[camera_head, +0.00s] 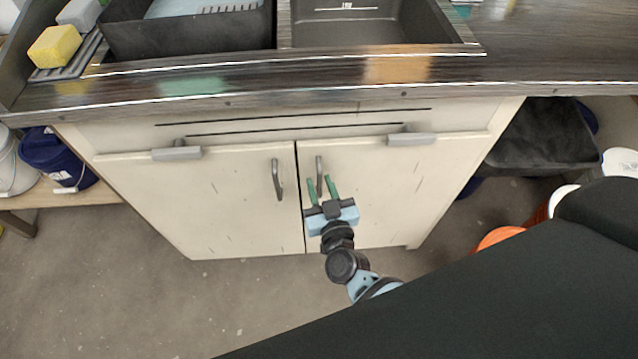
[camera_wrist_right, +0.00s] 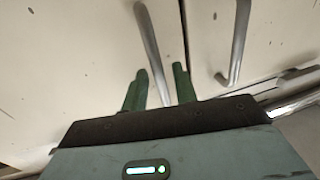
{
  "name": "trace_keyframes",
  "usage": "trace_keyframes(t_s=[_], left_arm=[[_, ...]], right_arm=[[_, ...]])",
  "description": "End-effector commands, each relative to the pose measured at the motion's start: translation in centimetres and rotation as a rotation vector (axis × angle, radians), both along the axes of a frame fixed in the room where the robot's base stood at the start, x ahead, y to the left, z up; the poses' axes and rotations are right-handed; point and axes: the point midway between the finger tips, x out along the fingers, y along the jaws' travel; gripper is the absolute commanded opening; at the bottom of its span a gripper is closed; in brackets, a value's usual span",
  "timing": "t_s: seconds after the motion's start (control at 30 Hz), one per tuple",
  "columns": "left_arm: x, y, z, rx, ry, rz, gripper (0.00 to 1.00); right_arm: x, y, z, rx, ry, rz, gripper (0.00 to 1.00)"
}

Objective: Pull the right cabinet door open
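The right cabinet door (camera_head: 375,190) is cream-coloured and shut, level with the left door (camera_head: 225,200). Its grey bar handle (camera_head: 319,168) is upright near the seam between the doors. My right gripper (camera_head: 321,180) is in front of this door at the handle, with its green fingers apart. In the right wrist view, the handle (camera_wrist_right: 150,45) runs down between the two fingers of the gripper (camera_wrist_right: 161,74), with gaps showing beside it. The fingers do not look closed on it. My left gripper is not in view.
The left door's handle (camera_head: 277,180) is close by on the left. A dark countertop (camera_head: 330,75) with a sink juts out above the doors. The floor (camera_head: 240,300) before the cabinet is clear.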

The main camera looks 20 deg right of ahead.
Motion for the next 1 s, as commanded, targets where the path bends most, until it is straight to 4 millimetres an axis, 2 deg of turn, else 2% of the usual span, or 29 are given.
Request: trace_keyframes(t_s=[0.13, 0.4, 0.63, 1.0], left_arm=[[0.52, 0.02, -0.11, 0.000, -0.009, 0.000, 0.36], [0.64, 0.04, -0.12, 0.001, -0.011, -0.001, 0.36], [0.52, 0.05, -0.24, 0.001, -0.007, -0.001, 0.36], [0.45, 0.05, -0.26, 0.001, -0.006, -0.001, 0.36]], right_arm=[[0.86, -0.09, -0.08, 0.001, 0.001, 0.000, 0.28], [1.01, -0.09, 0.03, 0.001, 0.001, 0.000, 0.28], [0.98, -0.09, 0.02, 0.001, 0.000, 0.000, 0.00], [0.88, -0.11, 0.02, 0.000, 0.000, 0.001, 0.00]])
